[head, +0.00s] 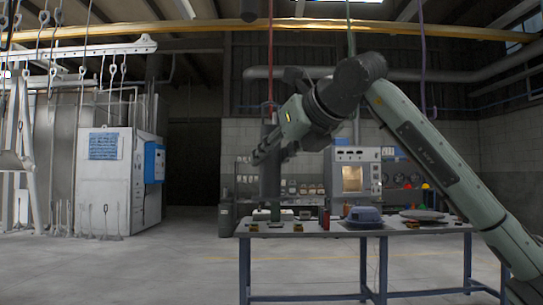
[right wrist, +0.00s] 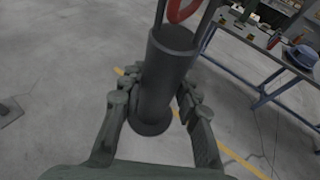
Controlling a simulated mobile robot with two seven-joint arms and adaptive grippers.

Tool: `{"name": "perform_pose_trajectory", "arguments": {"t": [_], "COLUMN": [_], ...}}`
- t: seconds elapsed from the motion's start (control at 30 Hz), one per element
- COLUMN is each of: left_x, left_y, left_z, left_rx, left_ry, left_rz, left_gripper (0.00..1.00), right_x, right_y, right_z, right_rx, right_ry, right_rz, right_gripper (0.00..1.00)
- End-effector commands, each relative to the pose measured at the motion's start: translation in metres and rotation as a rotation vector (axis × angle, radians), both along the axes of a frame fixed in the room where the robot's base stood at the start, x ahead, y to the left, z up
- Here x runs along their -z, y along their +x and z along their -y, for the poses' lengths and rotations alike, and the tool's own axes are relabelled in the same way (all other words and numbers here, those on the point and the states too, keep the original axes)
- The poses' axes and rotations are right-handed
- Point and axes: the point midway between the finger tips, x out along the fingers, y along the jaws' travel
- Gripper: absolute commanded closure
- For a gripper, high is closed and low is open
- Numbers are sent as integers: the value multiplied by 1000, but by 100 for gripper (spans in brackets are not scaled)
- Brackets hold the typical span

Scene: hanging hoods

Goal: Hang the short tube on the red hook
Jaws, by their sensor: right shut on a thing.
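A short dark grey tube (right wrist: 163,85) stands nearly upright in the right wrist view, with two thin grey bars rising from its top. My right gripper (right wrist: 155,100) is shut around it, fingers on either side. In the head view the tube (head: 270,175) is in the air above the table, and my right gripper (head: 262,152) reaches it from the right. The red hook (right wrist: 182,9) shows as a curved red piece just above the tube, between the bars. Its red line (head: 270,50) hangs from above. I cannot tell whether the hook bears the tube. My left gripper is out of view.
A table (head: 300,233) with a blue-grey hood (head: 363,217), a flat grey disc (head: 423,215) and small items stands below. A green line (head: 350,35) and a purple line (head: 422,70) hang to the right. Open floor lies at the left front.

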Motion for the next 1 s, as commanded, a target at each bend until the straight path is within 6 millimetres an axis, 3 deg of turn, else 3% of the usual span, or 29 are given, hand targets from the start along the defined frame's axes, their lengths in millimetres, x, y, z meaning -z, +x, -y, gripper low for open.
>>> {"name": "perform_pose_trajectory", "arguments": {"t": [1.0], "left_x": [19], "left_y": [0], "left_z": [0], "left_rx": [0], "left_ry": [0], "left_rz": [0], "left_gripper": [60], "right_x": [20], "right_y": [0], "right_z": [0], "right_rx": [0], "right_ry": [2], "right_rz": [3], "right_gripper": [100]}}
